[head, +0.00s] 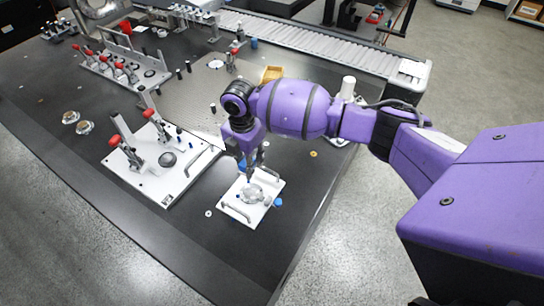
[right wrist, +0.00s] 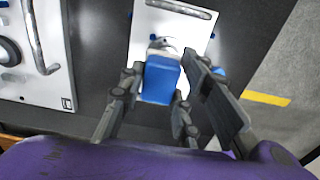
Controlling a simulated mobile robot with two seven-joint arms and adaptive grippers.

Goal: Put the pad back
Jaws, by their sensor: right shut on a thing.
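My right gripper (head: 250,168) points down just over the far edge of a small white plate (head: 233,204) with two metal handles. In the right wrist view its fingers (right wrist: 162,72) are shut on a blue block, which looks to be the pad (right wrist: 160,82). In the head view the pad is mostly hidden by the gripper. A shiny round metal part (head: 253,194) sits on the white plate, and the pad's far end overlaps it in the right wrist view. I cannot tell whether the pad touches the part or the plate. My left gripper is not in view.
A larger white fixture plate (head: 178,190) with red-handled clamps (head: 115,141) stands to the left. Two round metal parts (head: 85,127) lie farther left on the dark table. A tan wooden box (head: 271,74) stands behind my arm. The table's right edge is close to the small plate.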

